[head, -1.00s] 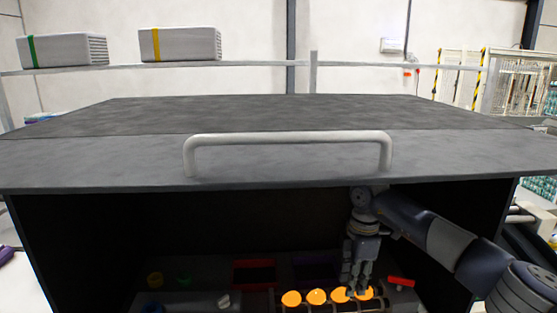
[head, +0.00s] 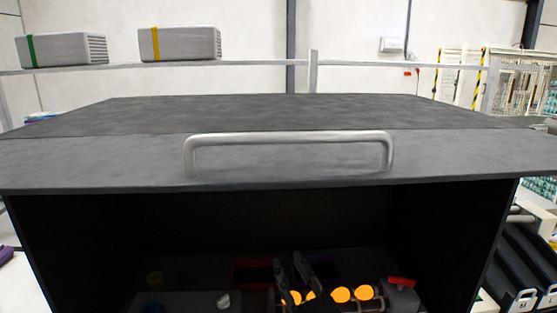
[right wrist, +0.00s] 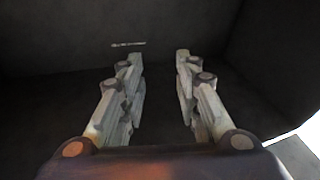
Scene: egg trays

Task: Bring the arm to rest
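My right gripper (head: 294,261) shows at the bottom centre of the head view, inside the dark hood, with its two fingers pointing up and apart. In the right wrist view the same gripper (right wrist: 158,57) is open, with nothing between its fingers. My gripper partly hides the left ones. The holder under them is mostly hidden in the dark. My left gripper is in neither view.
The grey hood (head: 440,155) with a pale handle (head: 290,139) roofs the workspace.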

